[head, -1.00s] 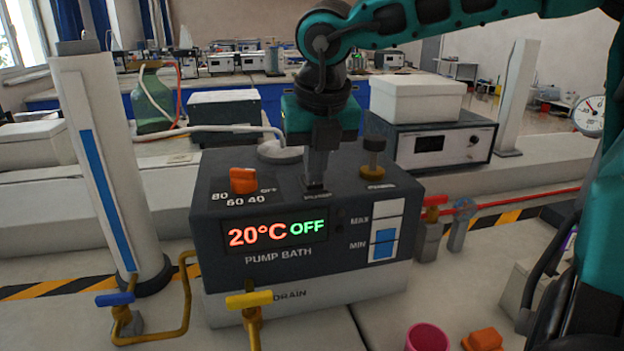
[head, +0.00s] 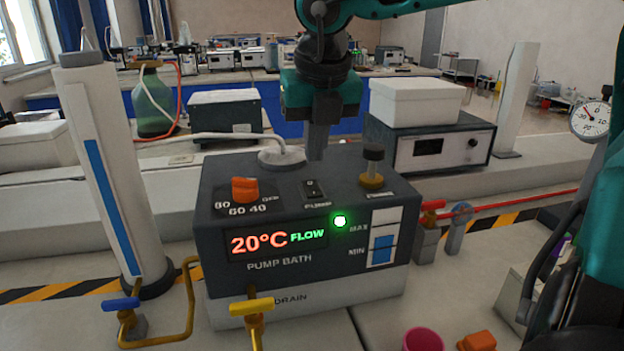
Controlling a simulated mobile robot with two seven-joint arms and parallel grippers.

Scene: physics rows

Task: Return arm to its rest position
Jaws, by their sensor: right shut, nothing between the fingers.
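My right gripper (head: 318,140) is shut and empty. It points down above the back of the dark grey pump bath (head: 285,290), clear of the small black switch (head: 312,190) on its top. The bath's display (head: 278,241) reads 20°C FLOW in red and green, and a green lamp (head: 340,221) is lit beside it. My right arm (head: 390,8) reaches in from the upper right. My left gripper is out of view.
On the bath's top are an orange knob (head: 245,189) and a brass-and-black knob (head: 372,168). A white column (head: 98,160) stands left. A white box (head: 416,100) sits on a dark instrument (head: 430,147) behind. A pink cup (head: 423,340) is at the front.

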